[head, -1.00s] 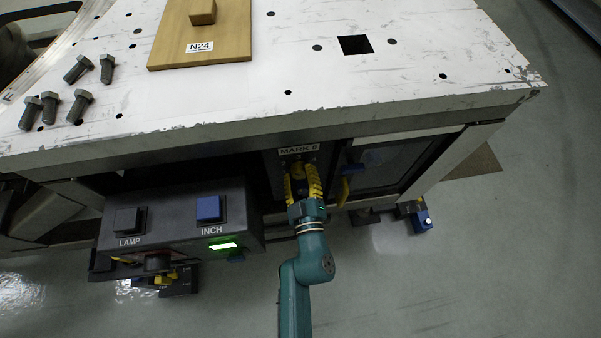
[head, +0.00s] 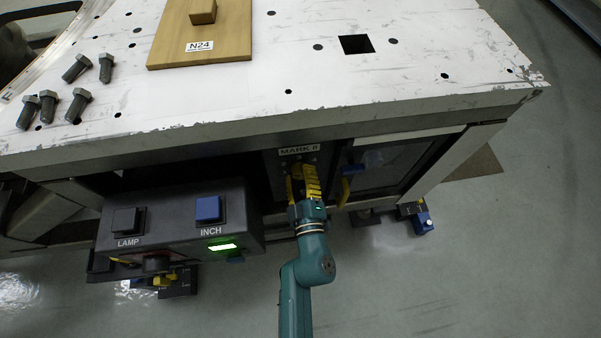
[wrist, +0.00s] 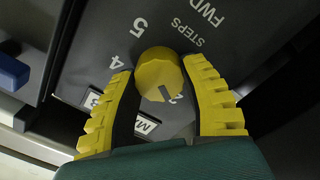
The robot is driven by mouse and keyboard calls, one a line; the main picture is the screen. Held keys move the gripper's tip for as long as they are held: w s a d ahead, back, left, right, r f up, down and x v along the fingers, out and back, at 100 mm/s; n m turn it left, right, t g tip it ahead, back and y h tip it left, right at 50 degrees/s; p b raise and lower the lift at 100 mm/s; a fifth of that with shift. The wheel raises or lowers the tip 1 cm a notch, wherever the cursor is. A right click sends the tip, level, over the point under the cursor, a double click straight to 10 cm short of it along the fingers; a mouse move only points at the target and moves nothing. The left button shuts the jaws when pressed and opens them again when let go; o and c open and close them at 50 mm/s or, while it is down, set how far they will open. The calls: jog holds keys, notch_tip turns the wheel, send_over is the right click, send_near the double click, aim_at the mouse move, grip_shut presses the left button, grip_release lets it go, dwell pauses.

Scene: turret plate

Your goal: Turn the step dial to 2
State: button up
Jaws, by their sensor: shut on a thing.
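The step dial (wrist: 160,72) is a round yellow knob on a dark panel marked STEPS, 5 and 4 in the wrist view. A dark pointer mark shows on its lower right part. In the head view my gripper (head: 303,176) is at the panel under the table edge and hides the dial.
A control box (head: 180,222) with LAMP and INCH buttons juts out left of my gripper. A yellow handle (head: 346,187) on a windowed door is close on the right. The white table top (head: 270,100) overhangs above, with bolts and a wooden plate (head: 225,50) on it.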

jog(key=o, duration=1.2)
jog(key=s, duration=0.4)
jog(key=s+d, duration=0.1)
jog(key=s, duration=0.7)
jog(key=shift+d, duration=0.4)
jog(key=shift+w, duration=0.1)
